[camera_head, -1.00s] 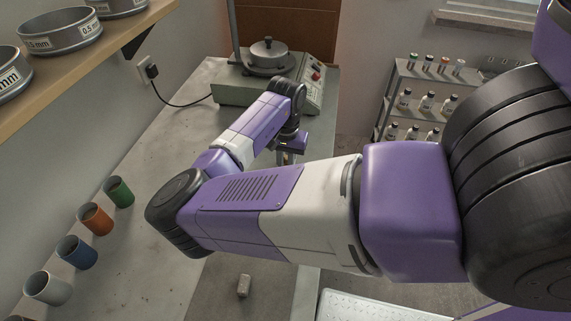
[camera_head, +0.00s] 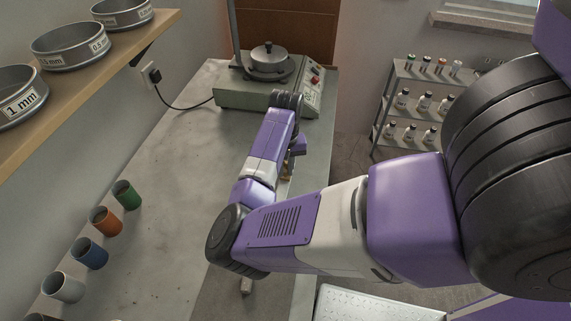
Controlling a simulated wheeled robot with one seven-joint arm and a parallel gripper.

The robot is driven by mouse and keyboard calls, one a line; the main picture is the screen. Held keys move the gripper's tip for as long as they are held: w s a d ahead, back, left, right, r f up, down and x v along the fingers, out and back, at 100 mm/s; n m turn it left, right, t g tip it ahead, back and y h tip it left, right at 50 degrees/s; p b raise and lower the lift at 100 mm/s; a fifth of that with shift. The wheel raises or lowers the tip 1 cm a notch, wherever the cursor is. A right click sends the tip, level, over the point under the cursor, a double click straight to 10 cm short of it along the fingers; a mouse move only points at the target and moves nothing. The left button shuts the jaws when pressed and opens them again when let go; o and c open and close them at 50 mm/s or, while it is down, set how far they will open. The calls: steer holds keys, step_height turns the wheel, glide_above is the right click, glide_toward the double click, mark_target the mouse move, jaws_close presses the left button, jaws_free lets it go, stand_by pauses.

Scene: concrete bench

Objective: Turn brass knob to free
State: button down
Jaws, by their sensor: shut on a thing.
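My gripper (camera_head: 289,166) is small in the head view, beyond my forearm and above the right edge of the bench. Its fingers are mostly hidden by my own arm. A small brass-coloured piece, the brass knob (camera_head: 289,171), shows just below the purple gripper body, between the fingers. The gripper is shut on it. The knob's shape, its mounting and how far it is turned are too small and too covered to tell.
A green-grey sieve shaker (camera_head: 262,94) with a lidded pan stands at the bench's far end. Orange, green, blue and white cups (camera_head: 126,195) line the left. Sieves (camera_head: 72,45) sit on a wooden shelf. A bottle rack (camera_head: 415,104) stands right. The bench middle (camera_head: 185,165) is clear.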

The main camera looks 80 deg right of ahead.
mark_target(285, 171)
steer(key=shift+w+n+p, duration=0.1)
steer(key=shift+n+p, duration=0.2)
steer(key=shift+n, duration=0.2)
steer(key=c, duration=1.4)
jaws_free()
steer(key=shift+o, duration=0.2)
steer(key=shift+r, duration=0.1)
step_height(285, 171, up, 8)
steer(key=shift+f+b, duration=0.2)
steer(key=shift+b, duration=0.15)
